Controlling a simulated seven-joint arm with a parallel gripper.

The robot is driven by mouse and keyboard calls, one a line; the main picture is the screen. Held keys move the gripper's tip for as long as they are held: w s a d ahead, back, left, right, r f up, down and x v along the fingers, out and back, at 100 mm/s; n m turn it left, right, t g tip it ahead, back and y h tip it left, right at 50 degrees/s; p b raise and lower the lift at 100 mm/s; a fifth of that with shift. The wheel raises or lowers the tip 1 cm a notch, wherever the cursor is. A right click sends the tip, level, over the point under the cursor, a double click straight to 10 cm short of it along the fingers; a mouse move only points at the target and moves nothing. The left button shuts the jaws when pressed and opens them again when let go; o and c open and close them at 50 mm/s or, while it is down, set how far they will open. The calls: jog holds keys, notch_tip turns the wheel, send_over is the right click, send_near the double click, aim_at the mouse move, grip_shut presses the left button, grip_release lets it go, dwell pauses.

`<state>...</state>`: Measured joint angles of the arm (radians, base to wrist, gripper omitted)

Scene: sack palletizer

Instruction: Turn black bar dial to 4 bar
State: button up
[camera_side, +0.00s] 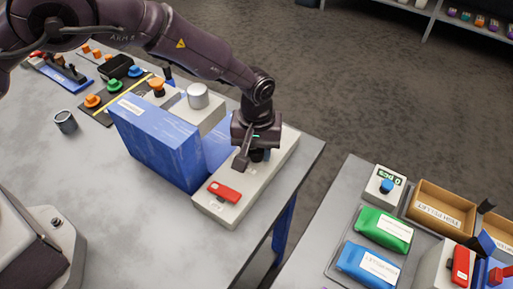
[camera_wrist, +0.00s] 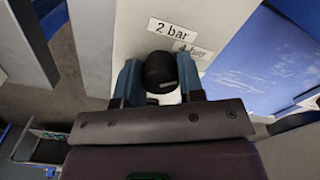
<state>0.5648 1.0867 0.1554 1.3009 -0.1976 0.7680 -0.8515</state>
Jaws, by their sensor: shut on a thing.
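The black bar dial (camera_wrist: 160,72) sits on a pale grey panel box, between my gripper's fingers in the wrist view. My gripper (camera_wrist: 160,85) is shut on the dial, one finger on each side of it. Labels reading "2 bar" (camera_wrist: 171,28) and "4 bar" (camera_wrist: 193,49) are on the panel just beyond the dial. The dial's pointer mark cannot be made out. In the side view my gripper (camera_side: 250,158) is low over the grey panel box (camera_side: 213,211), and the dial is mostly hidden beneath it.
A red switch (camera_side: 225,192) is on the near end of the panel box. A tall blue box (camera_side: 160,145) stands close left of my gripper. A second table at right holds a green sack (camera_side: 384,228), a blue sack (camera_side: 367,264) and a cardboard box (camera_side: 441,206).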

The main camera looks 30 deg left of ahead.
jog(key=o, duration=0.9)
jog(key=shift+r, duration=0.15)
notch_tip(320, 180, up, 13)
jog(key=shift+f, duration=0.15)
jog(key=shift+m, duration=0.3)
